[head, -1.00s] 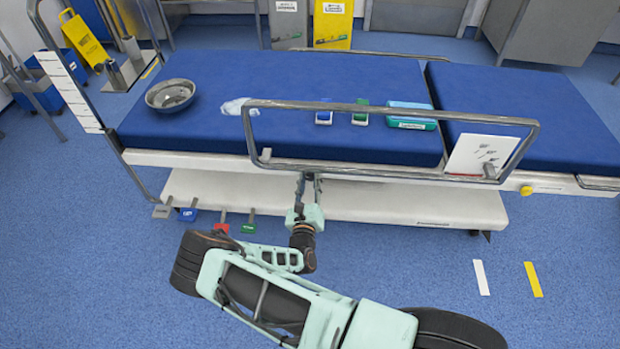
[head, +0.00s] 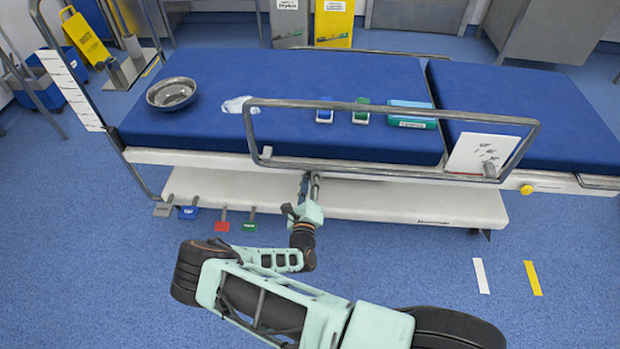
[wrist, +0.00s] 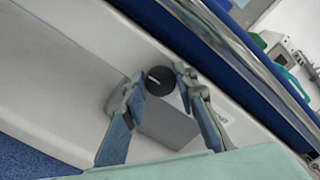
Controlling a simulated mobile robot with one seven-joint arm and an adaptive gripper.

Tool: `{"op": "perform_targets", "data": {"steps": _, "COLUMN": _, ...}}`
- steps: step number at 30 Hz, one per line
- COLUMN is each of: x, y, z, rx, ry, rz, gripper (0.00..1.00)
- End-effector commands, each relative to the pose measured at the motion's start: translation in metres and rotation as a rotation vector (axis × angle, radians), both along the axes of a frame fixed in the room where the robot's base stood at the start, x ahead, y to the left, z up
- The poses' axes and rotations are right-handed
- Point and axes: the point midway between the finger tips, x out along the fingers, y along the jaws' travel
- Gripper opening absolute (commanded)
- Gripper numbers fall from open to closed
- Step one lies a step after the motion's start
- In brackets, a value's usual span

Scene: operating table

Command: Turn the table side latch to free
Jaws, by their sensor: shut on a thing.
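The table side latch (wrist: 158,82) shows in the wrist view as a dark round knob with a pale line on its face, set on the white side of the operating table (wrist: 75,45). My gripper (wrist: 160,80) has one finger on each side of the knob and is shut on it. The pale line lies slanted in the picture. In the head view my gripper (head: 311,178) reaches the near side of the table (head: 200,160), below the side rail (head: 390,109). The knob is hidden there by the gripper.
The metal side rail also crosses the wrist view (wrist: 235,55) close beyond the fingers. Red (head: 222,226) and green (head: 249,225) pedals sit low, left of my gripper. A white lower shelf (head: 420,206) runs under the table.

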Motion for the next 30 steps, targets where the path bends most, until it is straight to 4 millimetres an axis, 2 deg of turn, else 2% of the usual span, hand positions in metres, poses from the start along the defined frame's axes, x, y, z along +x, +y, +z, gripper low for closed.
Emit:
{"op": "perform_targets", "data": {"steps": 8, "x": -0.0003, "y": -0.0014, "z": -0.001, "rx": -0.003, "ry": 0.003, "rz": -0.002, "gripper": 0.02}}
{"op": "perform_targets", "data": {"steps": 9, "x": -0.0003, "y": -0.0014, "z": -0.001, "rx": -0.003, "ry": 0.003, "rz": -0.002, "gripper": 0.27}}
{"op": "perform_targets", "data": {"steps": 14, "x": -0.0002, "y": -0.0011, "z": -0.0007, "rx": -0.001, "ry": 0.001, "rz": -0.002, "gripper": 0.44}}
{"op": "perform_targets", "data": {"steps": 23, "x": -0.0001, "y": -0.0004, "z": -0.0001, "rx": 0.004, "ry": 0.0, "rz": -0.001, "gripper": 0.44}}
{"op": "perform_targets", "data": {"steps": 30, "x": 0.0, "y": -0.0006, "z": 0.0002, "rx": 0.122, "ry": -0.004, "rz": -0.001, "gripper": 0.44}}
